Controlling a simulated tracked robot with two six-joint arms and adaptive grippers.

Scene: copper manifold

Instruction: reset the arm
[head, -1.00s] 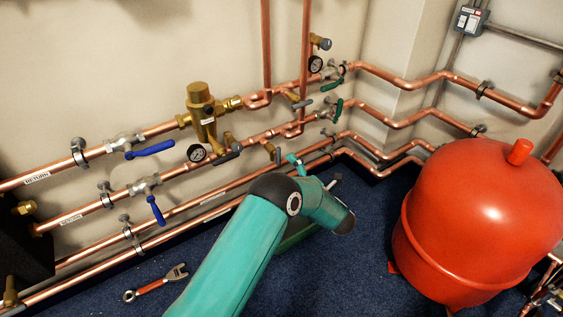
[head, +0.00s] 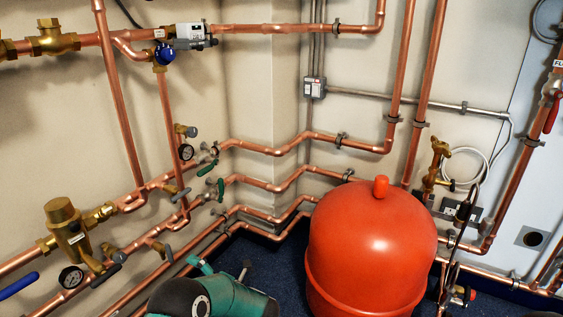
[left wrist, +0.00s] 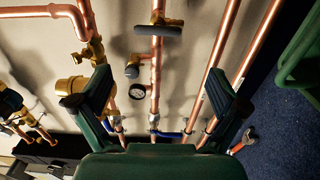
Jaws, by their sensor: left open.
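My left arm (head: 215,297) is teal with dark joints and comes in at the bottom of the head view, low in front of the copper pipes. In the left wrist view my left gripper (left wrist: 157,74) has its two dark fingers spread wide with nothing between them. Copper pipes (left wrist: 157,60) run behind the gap between the fingers, with a small round gauge (left wrist: 136,92) visible there. In the head view the fingers are mostly hidden by the arm. My right arm and gripper do not show.
A large red tank (head: 370,245) stands on the blue floor right of my arm. Valves and a brass fitting (head: 68,230) stick out from the wall pipes at left. A wrench (left wrist: 243,140) lies on the floor in the left wrist view. Some floor between arm and tank is clear.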

